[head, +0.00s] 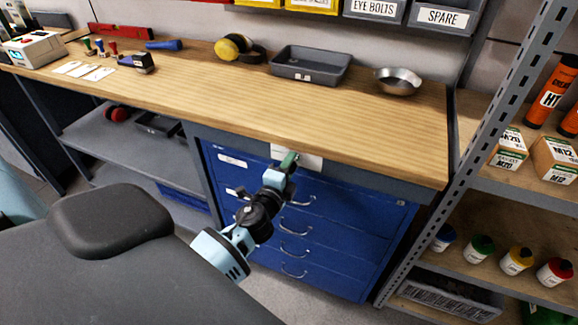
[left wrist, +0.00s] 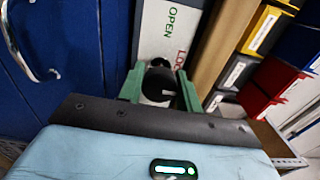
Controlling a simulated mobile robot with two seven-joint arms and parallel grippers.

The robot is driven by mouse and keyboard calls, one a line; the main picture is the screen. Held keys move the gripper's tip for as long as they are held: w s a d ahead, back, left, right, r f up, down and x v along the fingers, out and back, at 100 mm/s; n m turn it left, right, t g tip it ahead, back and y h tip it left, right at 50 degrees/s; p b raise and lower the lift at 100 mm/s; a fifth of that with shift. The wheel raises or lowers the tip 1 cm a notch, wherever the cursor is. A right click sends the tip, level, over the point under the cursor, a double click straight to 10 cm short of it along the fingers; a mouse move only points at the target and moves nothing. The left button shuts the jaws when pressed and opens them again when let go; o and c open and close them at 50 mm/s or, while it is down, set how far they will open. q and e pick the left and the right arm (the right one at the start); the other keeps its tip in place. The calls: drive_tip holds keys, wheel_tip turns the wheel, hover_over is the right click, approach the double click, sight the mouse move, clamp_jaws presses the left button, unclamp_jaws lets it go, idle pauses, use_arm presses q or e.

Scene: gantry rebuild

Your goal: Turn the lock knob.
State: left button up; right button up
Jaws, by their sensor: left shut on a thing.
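The lock knob (left wrist: 158,84) is dark and round, with a small pale mark on its face, in the left wrist view. It sits on a white plate (left wrist: 170,28) printed with green OPEN and red lettering that starts "LOC", partly hidden. My left gripper (left wrist: 160,92) has its green fingers on either side of the knob, shut on it. In the head view my left gripper (head: 288,160) reaches the white plate (head: 312,161) at the top of the blue drawer cabinet (head: 335,222); the knob is hidden there. My right gripper is not in view.
The wooden bench top (head: 210,95) overhangs the cabinet just above my gripper. It bears a grey tray (head: 311,66), a metal bowl (head: 397,81) and tape rolls (head: 238,48). A metal shelf post (head: 470,150) stands to the right. Drawer handles (head: 294,252) stick out below.

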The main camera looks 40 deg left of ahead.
use_arm(q)
drive_tip(key=o, duration=1)
